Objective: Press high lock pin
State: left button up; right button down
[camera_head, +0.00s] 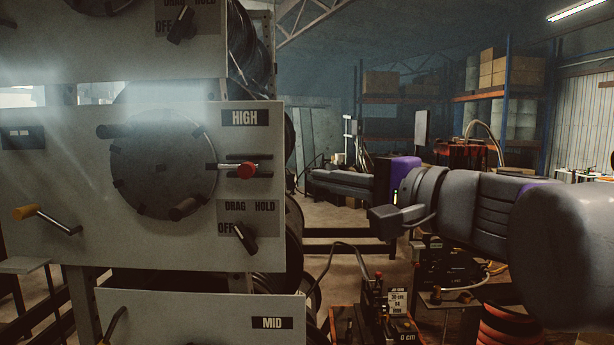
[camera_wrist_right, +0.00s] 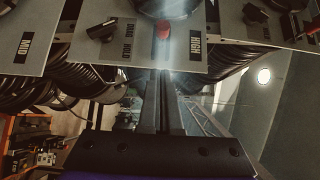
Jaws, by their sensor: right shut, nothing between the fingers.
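The high lock pin has a red knob (camera_head: 247,170) and sticks out of the panel marked HIGH (camera_head: 245,118), right of the round dark disc. In the right wrist view the red knob (camera_wrist_right: 163,31) shows just beyond the fingertips, between the HIGH label and the DRAG HOLD marking. My right gripper (camera_head: 315,181) comes in from the right, with its fingers together and empty, pointing left at the panel. Its fingertips (camera_wrist_right: 160,72) line up roughly with the knob in the right wrist view, with a gap between. My left gripper is not in view.
A black DRAG/HOLD/OFF switch (camera_head: 245,238) sits below the pin. A yellow-handled crank (camera_head: 46,217) is at the panel's left. The MID panel (camera_head: 200,318) stands below. Hose reels sit behind the panels. Shelves with boxes (camera_head: 510,70) are far back.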

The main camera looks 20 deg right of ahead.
jog(key=shift+d+v, duration=0.25)
jog(key=shift+v, duration=0.95)
jog(key=shift+w+a, duration=0.1)
jog(key=shift+w, duration=0.05)
